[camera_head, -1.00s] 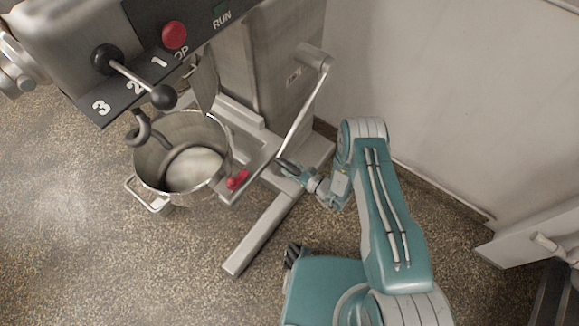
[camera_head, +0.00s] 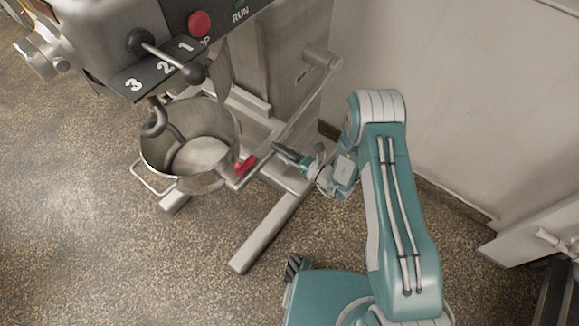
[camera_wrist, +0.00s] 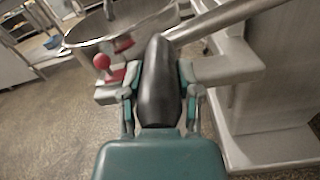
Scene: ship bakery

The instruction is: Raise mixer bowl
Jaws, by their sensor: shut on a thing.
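The steel mixer bowl (camera_head: 213,118) sits in its cradle under the mixer head in the head view, its rim open upward around the dough hook (camera_head: 156,122). Its rim also shows at the top of the wrist view (camera_wrist: 140,25). The bowl-lift lever (camera_head: 302,112) slopes from its pivot on the column down to a black grip. My gripper (camera_head: 290,154) is shut on this black grip (camera_wrist: 160,85), right of the bowl, with one finger on each side in the wrist view. The fingertips are too small to make out in the head view.
A red clamp (camera_head: 245,164) sits on the cradle's right arm, near my gripper. The mixer's foot (camera_head: 268,232) reaches forward across the floor. A speed lever (camera_head: 166,57) and a red stop button (camera_head: 199,23) are on the mixer head. A wall (camera_head: 450,90) stands at right.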

